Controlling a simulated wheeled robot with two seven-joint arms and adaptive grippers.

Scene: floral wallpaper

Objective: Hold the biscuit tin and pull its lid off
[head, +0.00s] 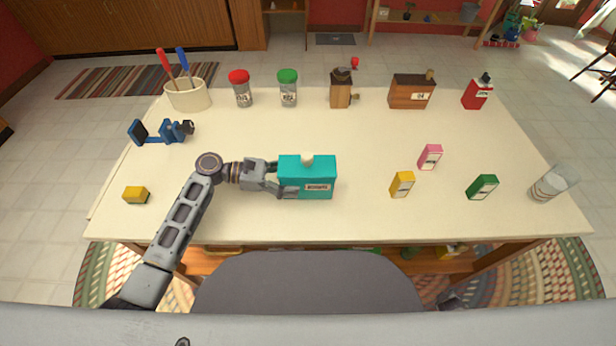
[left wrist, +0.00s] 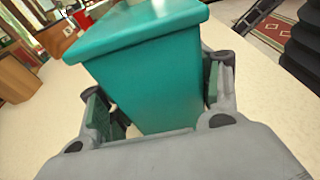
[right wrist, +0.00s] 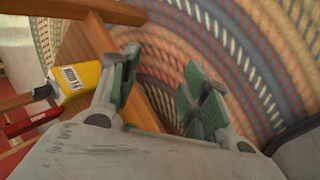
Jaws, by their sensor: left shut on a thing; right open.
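The biscuit tin (head: 318,181) is a teal box with a label on its front, standing on the table left of centre. My left gripper (head: 284,184) is shut on the tin's body from the left, below the lid, with one finger on each side in the left wrist view (left wrist: 158,95). My right gripper (right wrist: 158,85) is open and empty, low by the table's front edge above the rug.
Yellow (head: 402,184), pink (head: 430,157) and green (head: 482,187) boxes and a glass (head: 549,187) stand to the right. A yellow block (head: 136,194) lies left. Jars, a grinder and a utensil pot (head: 188,97) line the back. A yellow container (right wrist: 76,78) sits below the tabletop.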

